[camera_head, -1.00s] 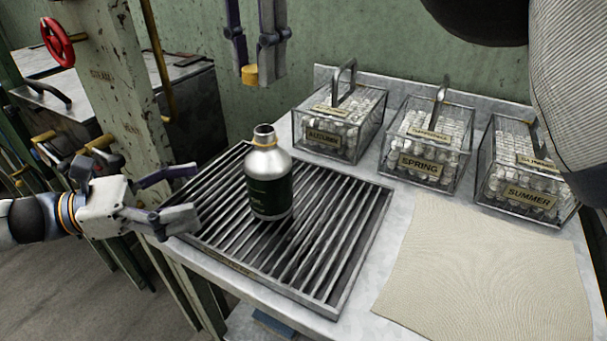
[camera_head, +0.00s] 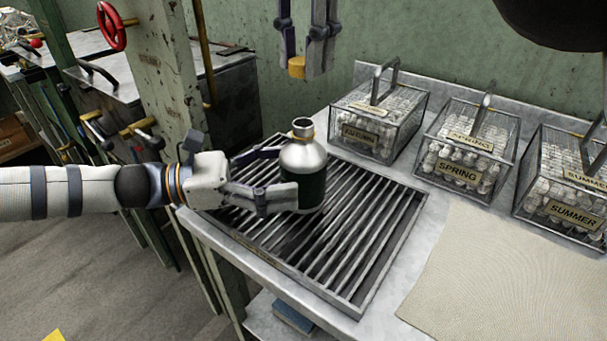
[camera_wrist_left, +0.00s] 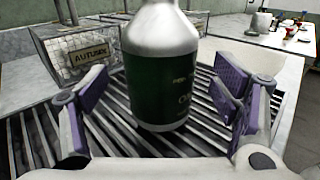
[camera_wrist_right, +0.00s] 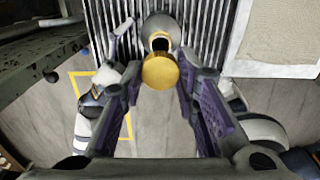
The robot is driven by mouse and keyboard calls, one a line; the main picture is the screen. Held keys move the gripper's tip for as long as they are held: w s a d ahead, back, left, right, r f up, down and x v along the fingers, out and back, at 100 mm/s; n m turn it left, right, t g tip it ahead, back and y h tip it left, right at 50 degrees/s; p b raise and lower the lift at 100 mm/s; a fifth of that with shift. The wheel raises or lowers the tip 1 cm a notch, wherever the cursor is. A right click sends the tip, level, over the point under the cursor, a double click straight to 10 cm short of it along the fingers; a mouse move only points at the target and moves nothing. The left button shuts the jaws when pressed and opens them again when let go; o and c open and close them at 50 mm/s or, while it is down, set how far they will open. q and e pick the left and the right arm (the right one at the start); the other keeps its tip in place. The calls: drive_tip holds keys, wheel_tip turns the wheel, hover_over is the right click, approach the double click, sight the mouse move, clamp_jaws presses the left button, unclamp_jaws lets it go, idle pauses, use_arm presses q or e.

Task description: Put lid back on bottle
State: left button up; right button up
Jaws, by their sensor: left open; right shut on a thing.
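The bottle (camera_head: 303,160), silver with a dark green label, stands upright and uncapped on a slatted metal rack. Its open mouth shows in the head view and in the right wrist view (camera_wrist_right: 160,42). My left gripper (camera_head: 275,175) is open with its fingers on either side of the bottle; the left wrist view shows gaps between the bottle (camera_wrist_left: 160,80) and both fingers. The yellow lid (camera_head: 297,67) is held between the fingertips of my right gripper (camera_head: 308,66), above the bottle. The lid (camera_wrist_right: 160,71) also shows in the right wrist view.
The slatted rack (camera_head: 350,250) lies on a pale worktop. Wire-and-glass boxes labelled AUTUMN (camera_head: 375,120), SPRING (camera_head: 465,155) and SUMMER (camera_head: 565,185) stand along the back. A beige cloth (camera_head: 500,270) lies at the right. A post with a red wheel (camera_head: 112,27) stands at the left.

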sight(301, 171)
use_arm(q)
drive_tip(key=shift+w+d, duration=0.15)
drive_tip(key=shift+d, duration=0.65)
drive_tip(key=shift+w+d, duration=0.15)
drive_tip(key=shift+d, duration=0.6)
drive_tip(key=shift+c, duration=0.2)
drive_tip(key=c, duration=1.7)
drive_tip(key=shift+c, duration=0.2)
use_arm(e)
drive_tip(key=shift+f, duration=2.5)
drive_tip(key=shift+f, duration=0.1)
drive_tip(key=shift+f, duration=0.8)
drive_tip(key=shift+f, duration=0.55)
